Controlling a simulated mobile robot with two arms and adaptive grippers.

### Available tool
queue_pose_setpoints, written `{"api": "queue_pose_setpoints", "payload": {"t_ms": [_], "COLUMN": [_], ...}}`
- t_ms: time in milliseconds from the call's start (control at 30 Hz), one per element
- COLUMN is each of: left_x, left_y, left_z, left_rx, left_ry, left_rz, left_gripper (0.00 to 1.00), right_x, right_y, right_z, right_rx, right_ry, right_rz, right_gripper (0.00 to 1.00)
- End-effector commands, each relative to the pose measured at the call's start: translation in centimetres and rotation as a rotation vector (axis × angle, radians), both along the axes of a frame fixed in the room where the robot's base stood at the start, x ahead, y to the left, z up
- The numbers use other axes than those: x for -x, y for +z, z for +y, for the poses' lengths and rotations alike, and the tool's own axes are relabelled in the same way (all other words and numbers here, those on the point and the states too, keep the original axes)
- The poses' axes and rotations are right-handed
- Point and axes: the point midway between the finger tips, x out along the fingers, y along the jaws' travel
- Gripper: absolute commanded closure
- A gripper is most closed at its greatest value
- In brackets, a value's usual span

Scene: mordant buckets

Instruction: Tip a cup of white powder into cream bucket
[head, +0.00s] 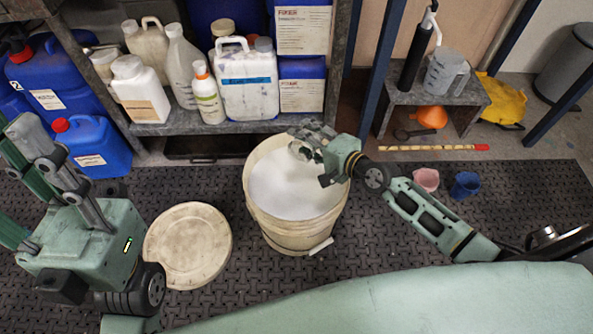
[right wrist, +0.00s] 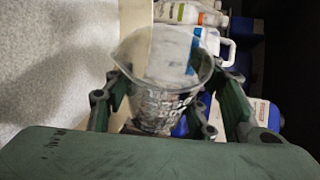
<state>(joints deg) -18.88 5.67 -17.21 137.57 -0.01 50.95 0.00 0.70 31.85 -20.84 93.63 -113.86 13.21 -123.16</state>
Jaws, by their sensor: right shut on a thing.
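The cream bucket (head: 297,232) stands open on the dark mat, with white powder (head: 295,188) filling much of it. My right gripper (head: 312,146) is over the bucket's back right rim. It is shut on a clear measuring cup (right wrist: 165,98) with printed marks, held between both fingers in the right wrist view. In the head view the cup (head: 302,151) is small and partly hidden by the gripper. Bottles show through its clear wall; I cannot tell whether powder is in it. My left gripper (head: 38,160) is at the far left, away from the bucket; its fingertips are unclear.
A round cream lid (head: 187,245) lies on the mat left of the bucket. A shelf (head: 200,122) with bottles and jugs stands behind. A pink cup (head: 426,179) and a blue cup (head: 465,184) stand to the right. A low stool (head: 440,95) holds a clear jug (head: 441,72).

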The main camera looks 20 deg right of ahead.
Motion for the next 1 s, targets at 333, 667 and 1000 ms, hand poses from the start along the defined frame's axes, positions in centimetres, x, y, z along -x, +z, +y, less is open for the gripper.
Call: {"api": "queue_pose_setpoints", "payload": {"t_ms": [333,667,1000], "left_x": [-0.01,0.06,0.07], "left_y": [0.01,0.01,0.00], "left_z": [0.01,0.04,0.04], "left_rx": [0.001,0.002,0.002], "left_ry": [0.000,0.000,0.000], "left_rz": [0.001,-0.002,-0.003], "left_gripper": [0.60,0.60,0.60], "right_x": [0.27,0.39,0.46], "right_y": [0.08,0.29,0.51], "right_z": [0.30,0.39,0.48], "right_rx": [0.031,0.060,0.090], "right_ry": [0.000,0.000,0.000], "right_rz": [-0.036,-0.070,-0.104], "right_gripper": [0.77,0.77,0.77]}}
